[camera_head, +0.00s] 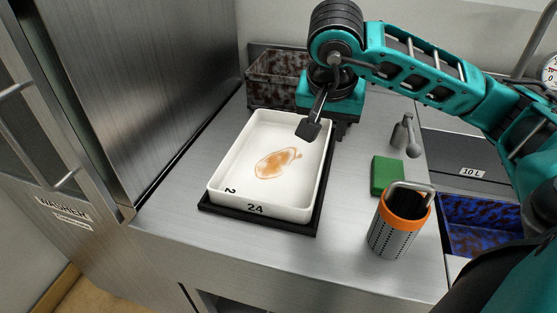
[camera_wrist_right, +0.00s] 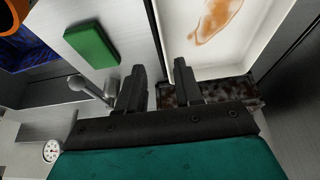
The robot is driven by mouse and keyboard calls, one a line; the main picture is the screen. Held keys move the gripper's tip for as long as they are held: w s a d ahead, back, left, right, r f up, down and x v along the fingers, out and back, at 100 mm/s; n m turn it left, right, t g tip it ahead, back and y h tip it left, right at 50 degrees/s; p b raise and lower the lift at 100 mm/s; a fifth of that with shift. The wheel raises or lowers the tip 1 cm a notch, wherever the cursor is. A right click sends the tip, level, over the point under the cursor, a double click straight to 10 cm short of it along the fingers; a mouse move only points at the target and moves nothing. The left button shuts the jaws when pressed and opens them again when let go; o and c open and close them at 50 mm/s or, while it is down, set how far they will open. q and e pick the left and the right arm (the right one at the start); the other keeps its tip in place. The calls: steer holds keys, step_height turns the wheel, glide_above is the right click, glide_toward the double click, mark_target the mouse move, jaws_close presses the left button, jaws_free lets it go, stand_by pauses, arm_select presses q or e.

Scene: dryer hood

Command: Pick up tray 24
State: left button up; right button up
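Tray 24 (camera_head: 254,209) is a white rectangular tray with a brown stain on its floor. It sits on a flat black base on the steel counter, its number facing the front. Its stained inside also shows in the wrist view (camera_wrist_right: 250,50). My right gripper (camera_head: 325,130) is over the tray's far right side, fingers pointing down. In the wrist view its two fingers (camera_wrist_right: 159,80) are apart, with the tray's side wall lined up between them. I cannot tell whether they reach below the rim. My left gripper is not in view.
A dark mottled bin (camera_head: 272,78) stands behind the tray. A green block (camera_head: 387,175), an orange-rimmed perforated canister (camera_head: 392,232) and a grey tap (camera_head: 408,140) stand to the right, beside a blue mottled basin (camera_head: 480,225). A steel cabinet (camera_head: 140,90) rises at the left.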

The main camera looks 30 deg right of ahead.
mark_target(323, 157)
steer(key=x, duration=1)
steer(key=shift+a+f, duration=0.15)
steer(key=shift+a, duration=0.15)
steer(key=shift+c, duration=0.5)
jaws_close()
steer(key=shift+w, duration=0.1)
